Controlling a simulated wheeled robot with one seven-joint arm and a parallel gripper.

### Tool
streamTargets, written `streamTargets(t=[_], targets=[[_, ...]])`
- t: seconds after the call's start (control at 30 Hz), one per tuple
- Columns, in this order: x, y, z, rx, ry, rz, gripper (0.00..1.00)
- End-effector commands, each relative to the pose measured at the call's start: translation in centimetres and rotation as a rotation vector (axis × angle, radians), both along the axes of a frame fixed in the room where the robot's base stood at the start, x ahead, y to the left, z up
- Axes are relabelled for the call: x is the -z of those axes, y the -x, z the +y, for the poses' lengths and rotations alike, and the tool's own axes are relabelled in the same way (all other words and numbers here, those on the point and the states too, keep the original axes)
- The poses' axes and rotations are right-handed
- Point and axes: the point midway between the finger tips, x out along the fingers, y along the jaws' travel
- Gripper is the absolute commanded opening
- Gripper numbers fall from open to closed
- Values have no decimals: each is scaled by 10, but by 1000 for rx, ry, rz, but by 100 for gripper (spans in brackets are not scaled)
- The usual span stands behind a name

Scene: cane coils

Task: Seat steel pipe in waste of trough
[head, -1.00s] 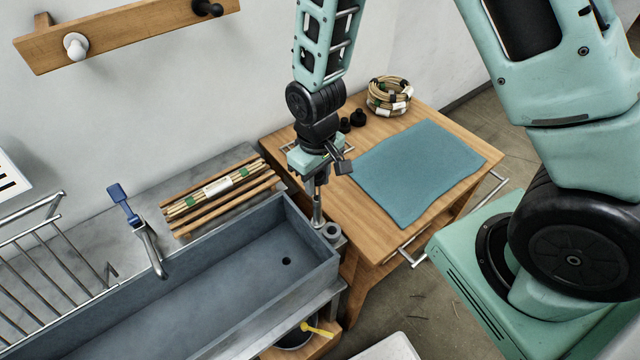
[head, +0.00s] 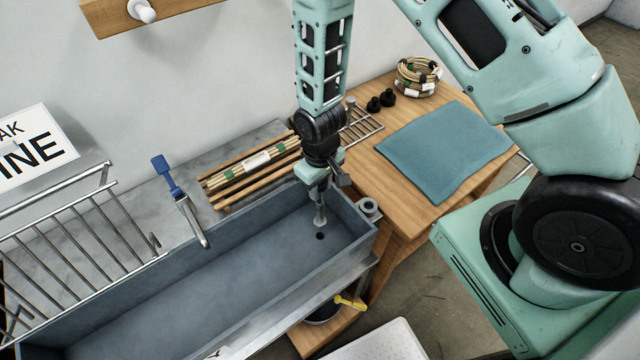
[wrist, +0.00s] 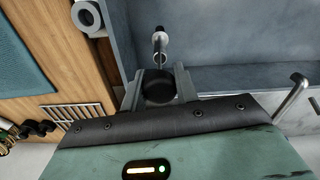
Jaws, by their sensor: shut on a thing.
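The trough (head: 110,320) is a long grey basin; its waste (head: 320,236) is a small dark round hole near the right end of the floor. My gripper (head: 319,184) is over that end, shut on the steel pipe (head: 320,214), which hangs roughly upright. In the head view the pipe's lower end shows just above the waste, apparently clear of it; the exact gap is hard to judge. In the wrist view my gripper (wrist: 158,86) holds a dark round part between its fingers, and the shiny pipe (wrist: 159,44) projects beyond. The pipe's upper part is hidden in the head view.
A grey ring-shaped fitting (head: 369,206) stands at the trough's right corner. A tap (head: 190,218) with a blue lever and bundled canes (head: 250,165) are behind the trough. A wooden table with a blue mat (head: 445,150) and a cane coil (head: 418,77) is right.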

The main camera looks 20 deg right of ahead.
Motion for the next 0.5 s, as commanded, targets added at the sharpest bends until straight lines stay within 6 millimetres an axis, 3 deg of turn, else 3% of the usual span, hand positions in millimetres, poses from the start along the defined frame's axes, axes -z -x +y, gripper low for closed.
streamTargets(t=[0.5], targets=[[38, 0, 0, -1, 0, 0, 4]])
